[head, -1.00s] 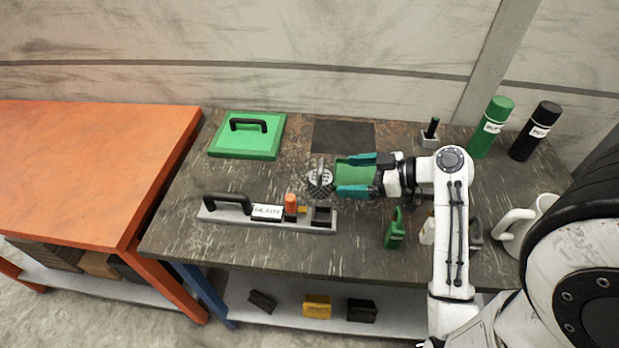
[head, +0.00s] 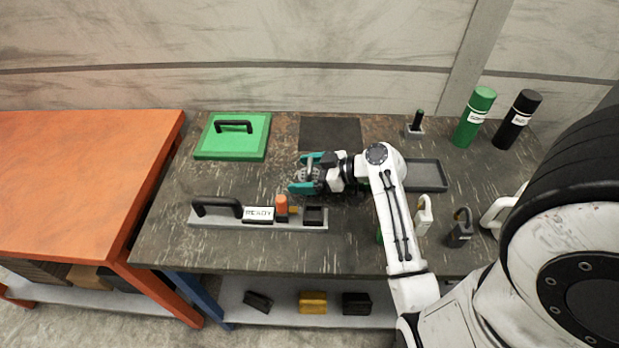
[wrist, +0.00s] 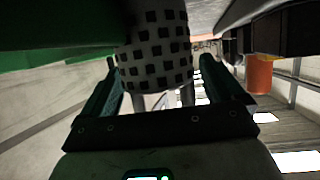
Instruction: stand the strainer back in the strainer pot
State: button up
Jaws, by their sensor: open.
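The strainer (head: 308,175) is a small grey, perforated thing on the dark table. Its pale surface with dark square holes fills the top middle of the wrist view (wrist: 156,48). My gripper (head: 307,173) is open, with its teal fingers on either side of the strainer. I cannot tell whether either finger touches it. I cannot surely make out the strainer pot. A dark open-topped box (head: 313,215) sits at the right end of the grey rack, just in front of my gripper.
The grey rack (head: 262,224) carries a black handle, a READY label and an orange cylinder (head: 281,207). A green lid (head: 233,145) lies at back left. A grey tray (head: 426,176) and padlock-like pieces (head: 459,233) are right of my arm. Bottles (head: 475,117) stand at back right.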

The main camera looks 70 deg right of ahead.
jog(key=shift+w+f, duration=0.25)
jog(key=shift+w, duration=0.25)
jog(key=shift+c, duration=0.3)
jog(key=c, duration=1.1)
jog(key=shift+r, duration=0.1)
jog(key=shift+c, duration=0.2)
